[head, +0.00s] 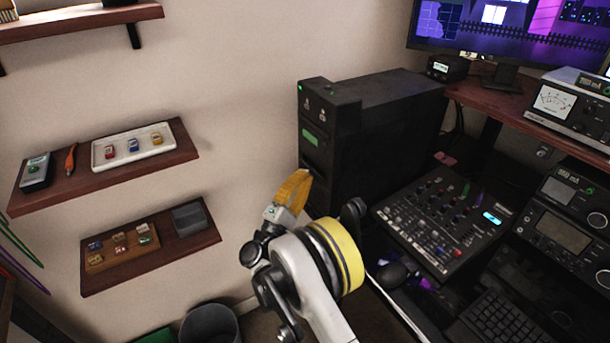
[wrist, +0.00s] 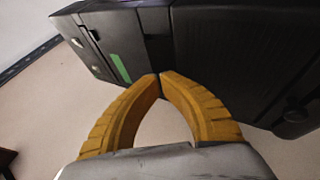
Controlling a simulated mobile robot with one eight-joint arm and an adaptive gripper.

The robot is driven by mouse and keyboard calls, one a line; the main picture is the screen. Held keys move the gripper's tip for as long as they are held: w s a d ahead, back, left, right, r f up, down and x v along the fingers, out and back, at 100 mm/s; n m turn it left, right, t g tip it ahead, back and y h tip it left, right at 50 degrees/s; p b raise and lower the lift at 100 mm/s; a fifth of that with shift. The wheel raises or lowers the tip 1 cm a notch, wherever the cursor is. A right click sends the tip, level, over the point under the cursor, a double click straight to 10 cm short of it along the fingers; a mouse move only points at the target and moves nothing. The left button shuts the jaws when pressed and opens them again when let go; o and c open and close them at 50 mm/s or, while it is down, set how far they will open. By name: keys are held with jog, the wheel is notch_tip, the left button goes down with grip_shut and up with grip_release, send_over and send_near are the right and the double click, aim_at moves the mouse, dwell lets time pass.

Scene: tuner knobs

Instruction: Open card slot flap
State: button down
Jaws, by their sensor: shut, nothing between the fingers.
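A black tower case (head: 370,125) stands against the wall, with a narrow front panel facing left. A green label (head: 310,138) is on that panel, and it also shows in the wrist view (wrist: 121,67). I cannot clearly make out the card slot flap; it may be a dark part of this panel. My gripper (head: 303,175) is shut, its yellow fingers at the lower part of the tower's front. In the wrist view its fingertips (wrist: 160,76) meet with nothing between them, close to the dark case. I cannot tell whether they touch it.
A mixer console (head: 440,225) lies right of the tower, with radio units (head: 560,235) beyond it. Two wall shelves at the left hold a white tray (head: 133,145) and a wooden block tray (head: 122,245). A bin (head: 210,325) stands below. The space left of the tower is free.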

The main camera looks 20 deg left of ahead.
jog(key=shift+f+n+t+y, duration=0.25)
jog(key=shift+n+t+y, duration=0.05)
jog(key=shift+n+t, duration=0.4)
dwell(0.5)
dwell(0.3)
jog(key=c, duration=1.5)
grip_release()
jog(key=shift+w, duration=0.1)
jog(key=shift+o, duration=0.3)
